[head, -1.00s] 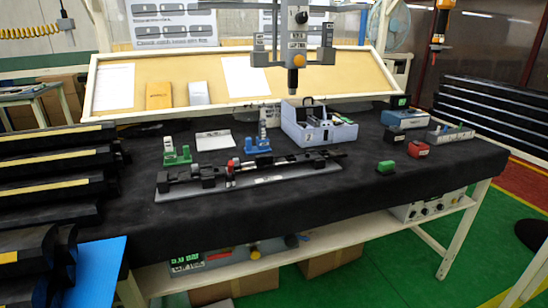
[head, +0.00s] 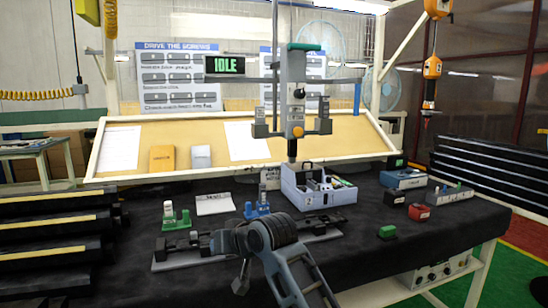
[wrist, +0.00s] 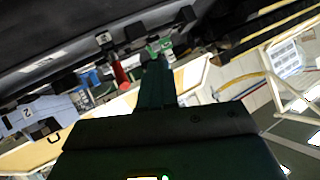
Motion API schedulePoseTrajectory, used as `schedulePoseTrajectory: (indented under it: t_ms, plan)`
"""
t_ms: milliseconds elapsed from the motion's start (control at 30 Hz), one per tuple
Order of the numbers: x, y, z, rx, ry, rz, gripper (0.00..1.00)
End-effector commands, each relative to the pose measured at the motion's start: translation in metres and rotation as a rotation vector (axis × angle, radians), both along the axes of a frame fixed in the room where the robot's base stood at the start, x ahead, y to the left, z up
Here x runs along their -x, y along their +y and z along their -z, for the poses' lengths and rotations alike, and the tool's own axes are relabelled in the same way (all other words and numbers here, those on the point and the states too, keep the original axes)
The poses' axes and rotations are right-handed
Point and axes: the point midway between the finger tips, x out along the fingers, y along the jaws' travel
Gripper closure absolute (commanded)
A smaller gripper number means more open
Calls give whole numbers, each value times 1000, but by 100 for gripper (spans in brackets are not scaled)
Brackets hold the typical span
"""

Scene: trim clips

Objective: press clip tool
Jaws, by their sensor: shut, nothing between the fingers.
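The overhead press (head: 296,95) is a grey column with side blocks, a green top handle and an IDLE display (head: 225,65). It hangs above the back of the bench. The dark trim strip (head: 180,246) lies on a grey base, its middle hidden behind my arm. My gripper (wrist: 155,66) is shut and empty in the tilted wrist view; its fingertips are not clear in the head view. A red piece (wrist: 119,72) shows beside the fingers. A green stand (head: 176,215) and a blue stand (head: 257,209) stand behind the strip; the green one also appears near my fingertips (wrist: 160,45).
A grey bin of parts (head: 308,190) stands behind the strip. A green block (head: 388,232), a red block (head: 419,212) and a black block (head: 395,197) sit to the right. Stacked dark trays (head: 60,230) crowd the left. The bench's front right is clear.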

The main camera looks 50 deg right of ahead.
Motion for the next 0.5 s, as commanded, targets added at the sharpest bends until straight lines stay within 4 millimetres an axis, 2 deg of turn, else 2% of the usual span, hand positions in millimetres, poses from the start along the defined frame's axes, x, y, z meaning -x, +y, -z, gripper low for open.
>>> schedulePoseTrajectory:
  t_ms: [33, 200, 500]
  plan:
    - [-9, -13, -20, 10, 4, 6, 100]
    - [-26, -50, -71, 33, 47, 23, 100]
    - [-34, -115, -173, 84, 135, 76, 100]
